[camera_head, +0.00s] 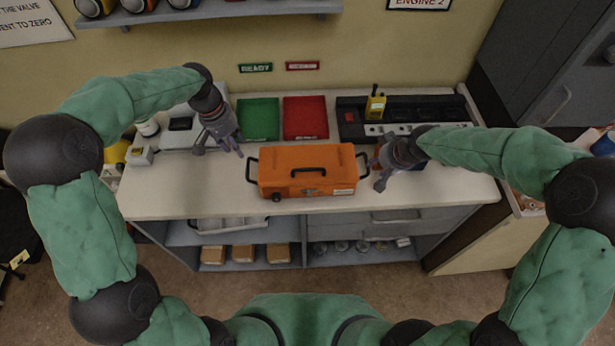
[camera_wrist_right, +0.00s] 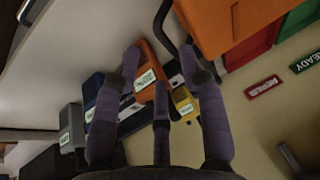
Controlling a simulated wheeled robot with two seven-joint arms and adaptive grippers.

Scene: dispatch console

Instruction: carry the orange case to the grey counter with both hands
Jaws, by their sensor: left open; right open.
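The orange case (camera_head: 305,170) stands on the pale top of the console (camera_head: 220,200), near its front edge. It has a black top handle and a dark side handle at each end. My left gripper (camera_head: 219,150) is open, above the console to the left of the case, apart from the left handle. My right gripper (camera_head: 381,176) is open beside the right end of the case, close to the right side handle. In the right wrist view the case (camera_wrist_right: 220,22) is at the top, with the handle (camera_wrist_right: 165,25) near the open fingers (camera_wrist_right: 165,65). I cannot tell whether they touch.
A green tray (camera_head: 258,118) and a red tray (camera_head: 305,117) lie behind the case. A yellow radio (camera_head: 375,105) stands in a black charger rack (camera_head: 420,112) at the back right. Boxes (camera_head: 245,253) sit on the shelf below. The front strip of the top is clear.

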